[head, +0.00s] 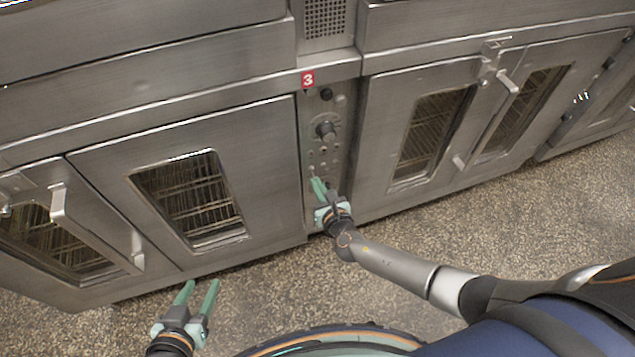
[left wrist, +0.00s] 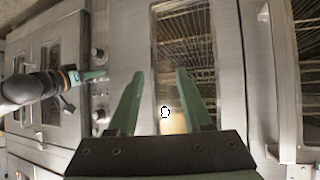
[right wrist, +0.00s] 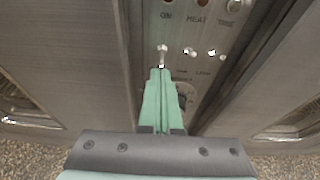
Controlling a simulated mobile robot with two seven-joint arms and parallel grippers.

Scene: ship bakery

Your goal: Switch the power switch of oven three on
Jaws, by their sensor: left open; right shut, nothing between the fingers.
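Oven three is marked by a red label (head: 308,79) above a narrow steel control panel (head: 312,118) between two oven doors. The right wrist view shows a row of small metal toggle switches; the leftmost toggle (right wrist: 162,50) stands below the word "ON", and I take it as the power switch. My right gripper (head: 316,180) is shut and empty at the lower panel. Its fingertips (right wrist: 160,70) appear right at the lower end of that toggle; I cannot tell whether they touch. My left gripper (head: 201,283) is open and empty, low in front of the left door.
A round dark knob (head: 326,130) sits higher on the panel. Steel doors with windows, left (head: 120,150) and right (head: 380,130), flank the panel, with protruding handles (head: 508,84). The speckled floor (head: 450,225) in front is clear.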

